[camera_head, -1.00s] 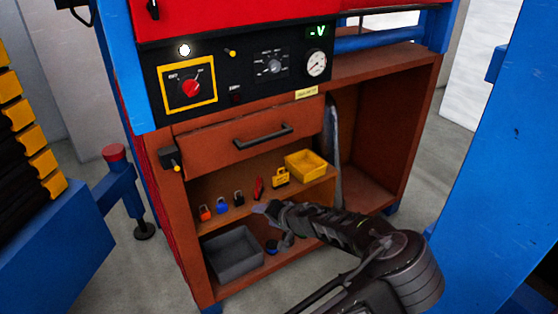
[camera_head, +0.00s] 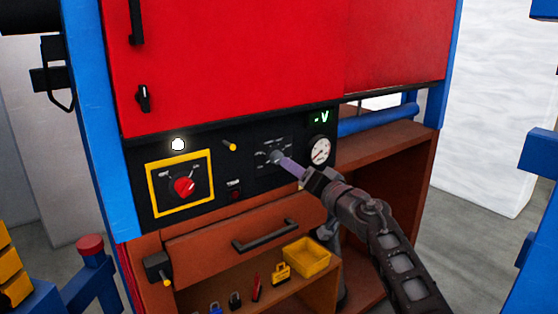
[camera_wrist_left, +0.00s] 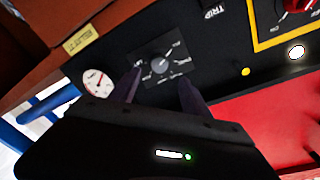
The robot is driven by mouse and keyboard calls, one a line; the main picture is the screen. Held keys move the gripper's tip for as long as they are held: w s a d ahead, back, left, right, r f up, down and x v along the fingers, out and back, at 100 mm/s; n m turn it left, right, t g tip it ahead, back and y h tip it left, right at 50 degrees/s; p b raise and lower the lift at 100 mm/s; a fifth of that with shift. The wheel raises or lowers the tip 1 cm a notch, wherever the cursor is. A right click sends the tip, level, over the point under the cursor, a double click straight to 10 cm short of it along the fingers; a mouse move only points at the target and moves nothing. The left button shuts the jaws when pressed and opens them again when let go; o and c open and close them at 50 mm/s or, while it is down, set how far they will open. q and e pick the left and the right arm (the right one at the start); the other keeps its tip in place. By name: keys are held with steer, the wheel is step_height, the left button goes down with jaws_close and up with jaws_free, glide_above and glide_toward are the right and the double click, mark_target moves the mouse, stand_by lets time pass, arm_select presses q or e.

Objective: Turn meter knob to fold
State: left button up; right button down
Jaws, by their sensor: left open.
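The meter knob (camera_wrist_left: 163,64) is a small grey dial on a dark plate with small white markings, set in the black panel. In the head view the knob (camera_head: 275,156) is partly hidden by my left gripper (camera_head: 281,161), which reaches it from the lower right. In the left wrist view my left gripper (camera_wrist_left: 160,75) is open. Its two purple fingers straddle the knob, with no clear contact. The markings are too small to read. My right gripper is not in view.
A round gauge (camera_head: 320,150) is right of the knob. A red rotary switch (camera_head: 183,187) in a yellow frame, a yellow button (camera_head: 230,146) and a lit white lamp (camera_head: 178,144) are left. Below are a drawer handle (camera_head: 265,235) and a yellow bin (camera_head: 306,257).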

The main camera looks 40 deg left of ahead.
mark_target(279, 159)
arm_select(q)
steer(key=shift+a, duration=0.1)
steer(key=p+x, duration=0.2)
steer(key=x, duration=0.5)
steer(key=shift+w+a, duration=0.15)
steer(key=shift+a, duration=0.25)
steer(key=shift+f, duration=0.1)
steer(key=shift+c, duration=0.3)
jaws_close()
